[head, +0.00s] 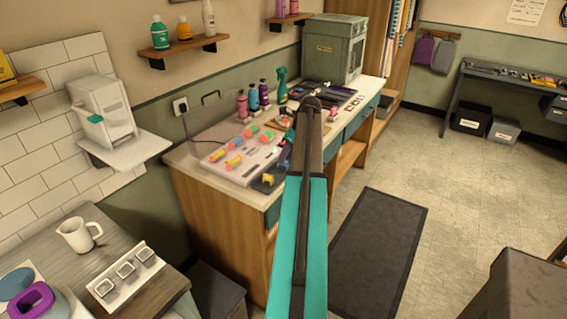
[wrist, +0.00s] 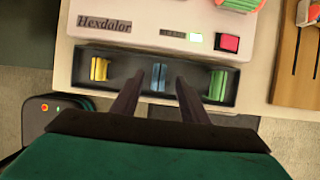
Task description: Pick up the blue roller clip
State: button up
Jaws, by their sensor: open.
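The blue roller clip (wrist: 159,77) stands in the middle of a long dark tray (wrist: 105,58) in the wrist view. A yellow clip (wrist: 99,69) is at its left and a green clip (wrist: 217,85) at its right. My gripper (wrist: 160,78) is open, its two dark fingers pointing toward the tray. The blue clip shows between the fingertips in the picture; I cannot tell how far they are above it.
The tray is at the front of a pale Hexdalor roller heater (wrist: 130,30) with several coloured rollers. A wooden rack (wrist: 297,60) lies to the right. A dark case (wrist: 50,122) is below left. Bottles (head: 253,97) stand behind the heater on the counter.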

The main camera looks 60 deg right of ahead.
aim_at(284, 164)
jog(key=shift+p+x, duration=0.55)
jog(key=shift+x, duration=1.35)
jog(key=shift+s+a, duration=0.1)
grip_shut()
